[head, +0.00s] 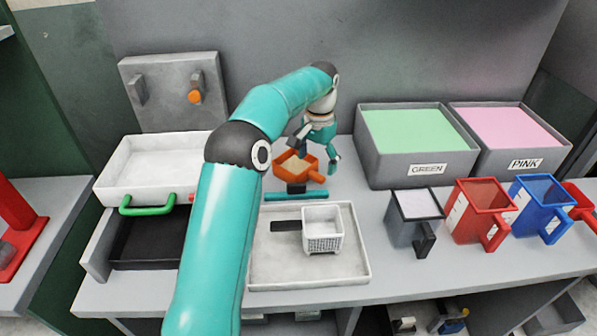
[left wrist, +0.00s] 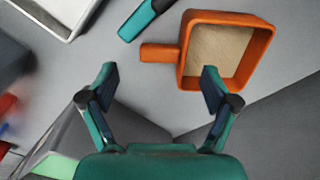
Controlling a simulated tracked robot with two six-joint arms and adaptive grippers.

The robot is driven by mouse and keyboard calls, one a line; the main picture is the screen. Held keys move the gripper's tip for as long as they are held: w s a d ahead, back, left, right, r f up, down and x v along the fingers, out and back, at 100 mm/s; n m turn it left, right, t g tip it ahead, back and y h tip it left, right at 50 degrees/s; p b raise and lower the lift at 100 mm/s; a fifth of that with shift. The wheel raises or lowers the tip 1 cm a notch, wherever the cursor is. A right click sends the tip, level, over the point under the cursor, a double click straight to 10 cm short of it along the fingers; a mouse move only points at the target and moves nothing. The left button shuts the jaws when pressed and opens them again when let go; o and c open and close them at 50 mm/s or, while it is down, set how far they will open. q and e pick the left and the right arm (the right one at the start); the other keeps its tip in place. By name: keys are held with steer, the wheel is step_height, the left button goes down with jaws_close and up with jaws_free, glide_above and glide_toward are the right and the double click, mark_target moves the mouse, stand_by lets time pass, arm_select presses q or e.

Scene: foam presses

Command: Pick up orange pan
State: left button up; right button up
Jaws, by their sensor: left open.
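The orange pan (head: 294,175) stands on the grey bench behind the grey tray. It is a small square pan with a tan inside and a short handle pointing right in the head view. In the left wrist view the pan (left wrist: 186,52) is at the upper right, its handle pointing left, ahead of the space between my fingers. My left gripper (head: 318,150) is open and empty, close to the pan's handle side and apart from it. Its two fingers also show in the left wrist view (left wrist: 160,90). My right gripper is not in view.
A teal bar (head: 296,196) lies in front of the pan. A grey tray (head: 352,272) holds a white basket (head: 323,229). Green (head: 418,168) and pink (head: 512,162) bins stand right, with grey (head: 405,232), red (head: 480,222) and blue (head: 535,218) containers in front. A white tray (head: 112,185) is left.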

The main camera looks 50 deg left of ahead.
mark_target(316, 174)
arm_select(q)
step_height(316, 174, down, 5)
steer(key=shift+a+f, duration=0.1)
steer(key=shift+a, duration=0.05)
steer(key=c, duration=1.6)
